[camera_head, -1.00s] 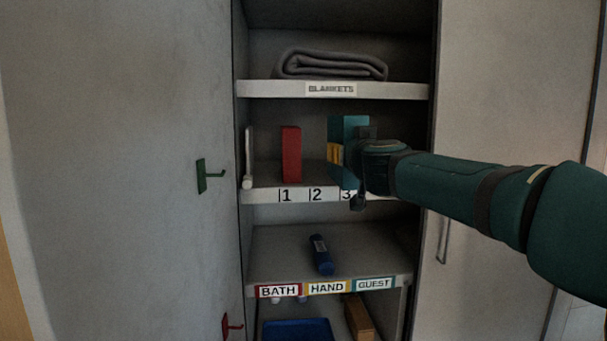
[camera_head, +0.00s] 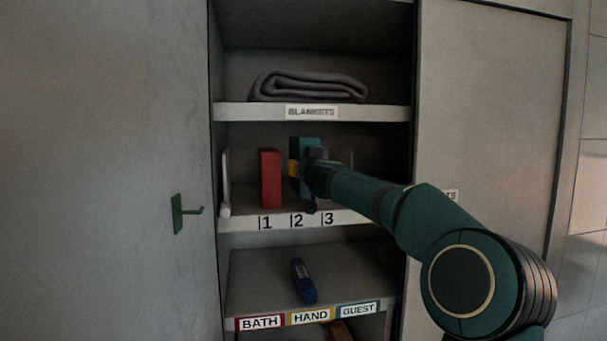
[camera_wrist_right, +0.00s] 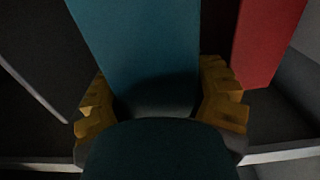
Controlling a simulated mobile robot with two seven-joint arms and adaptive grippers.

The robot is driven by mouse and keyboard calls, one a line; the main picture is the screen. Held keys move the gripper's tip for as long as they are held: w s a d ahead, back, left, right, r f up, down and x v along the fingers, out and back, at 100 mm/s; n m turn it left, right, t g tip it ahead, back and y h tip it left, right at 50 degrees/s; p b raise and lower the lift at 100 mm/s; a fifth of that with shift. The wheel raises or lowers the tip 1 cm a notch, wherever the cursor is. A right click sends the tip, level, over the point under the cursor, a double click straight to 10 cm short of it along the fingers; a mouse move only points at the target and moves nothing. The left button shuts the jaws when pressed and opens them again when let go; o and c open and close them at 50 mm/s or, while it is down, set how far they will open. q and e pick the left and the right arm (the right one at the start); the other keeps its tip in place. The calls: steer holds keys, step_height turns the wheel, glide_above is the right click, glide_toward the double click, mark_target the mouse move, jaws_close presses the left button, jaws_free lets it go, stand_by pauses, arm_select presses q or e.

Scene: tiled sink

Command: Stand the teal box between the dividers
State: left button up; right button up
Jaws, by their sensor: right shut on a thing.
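The teal box (camera_head: 311,142) is upright in my right gripper (camera_head: 308,172), at the numbered shelf (camera_head: 250,222) above label 2. In the right wrist view the teal box (camera_wrist_right: 140,45) stands between the yellow fingertips of the right gripper (camera_wrist_right: 164,105), which is shut on it. A red block (camera_head: 270,178) stands to its left, above label 1, with a gap between; it also shows in the right wrist view (camera_wrist_right: 268,40). A dark upright panel (camera_wrist_right: 42,55), perhaps a divider, is on the other side. The box's base is hidden by my gripper. My left gripper is out of view.
A pale upright panel (camera_head: 225,180) stands at the shelf's left end. A folded grey blanket (camera_head: 308,86) lies on the shelf above. A blue bottle (camera_head: 303,281) lies on the shelf below. A green hook (camera_head: 185,212) sticks out at left.

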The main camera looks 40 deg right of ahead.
steer(key=p+x, duration=0.1)
steer(key=x, duration=0.3)
steer(key=shift+w+d+r, duration=0.1)
steer(key=shift+w, duration=0.05)
step_height(320, 180, down, 2)
steer(key=shift+w+d+f, duration=0.1)
steer(key=shift+f, duration=0.1)
steer(key=shift+f+b, duration=0.6)
steer(key=shift+b, duration=0.3)
steer(key=shift+f, duration=0.1)
steer(key=o, duration=1.1)
steer(key=shift+s+a+b, duration=0.3)
steer(key=shift+s+b, duration=0.05)
steer(key=shift+s, duration=0.2)
steer(key=b+v, duration=0.3)
steer(key=v, duration=0.8)
